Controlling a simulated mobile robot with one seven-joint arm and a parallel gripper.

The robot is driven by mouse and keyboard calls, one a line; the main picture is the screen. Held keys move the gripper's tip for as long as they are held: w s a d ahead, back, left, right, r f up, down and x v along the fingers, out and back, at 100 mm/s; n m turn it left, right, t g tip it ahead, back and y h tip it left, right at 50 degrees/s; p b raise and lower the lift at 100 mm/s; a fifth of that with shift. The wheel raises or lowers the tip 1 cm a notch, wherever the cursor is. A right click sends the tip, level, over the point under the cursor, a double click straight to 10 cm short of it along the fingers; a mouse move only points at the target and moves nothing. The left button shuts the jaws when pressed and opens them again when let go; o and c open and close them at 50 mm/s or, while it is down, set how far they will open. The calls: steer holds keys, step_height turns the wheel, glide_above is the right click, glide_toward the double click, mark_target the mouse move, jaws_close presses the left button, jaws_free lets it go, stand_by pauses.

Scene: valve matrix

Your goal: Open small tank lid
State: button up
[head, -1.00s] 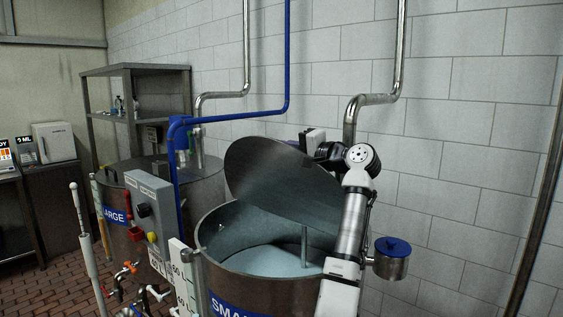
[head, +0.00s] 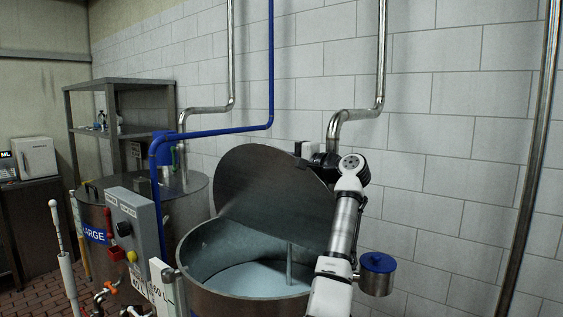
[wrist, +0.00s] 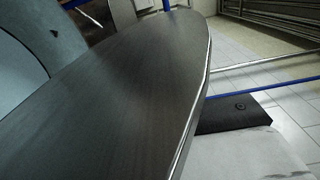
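The small tank (head: 240,292) is a round metal vessel with a pale content, in the lower middle of the head view. Its grey lid (head: 270,185) is raised and steeply tilted, so the tank mouth is uncovered. My gripper (head: 307,152) is at the lid's upper right edge, mostly behind it in the head view. In the wrist view the lid (wrist: 125,85) fills the middle. A pale finger with a black pad (wrist: 235,113) lies beside its edge. The other finger is not clearly seen, so I cannot tell whether the lid is gripped.
A large tank (head: 180,205) stands left behind a grey control box (head: 137,223). A blue pipe (head: 271,70) and a steel pipe (head: 381,60) run down near the lid. A small blue-topped pot (head: 377,275) is right of my arm. The tiled wall is close behind.

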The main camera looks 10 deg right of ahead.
steer(key=o, duration=0.3)
steer(key=b+v, duration=0.5)
steer(key=v, duration=0.9)
steer(key=shift+b, duration=0.3)
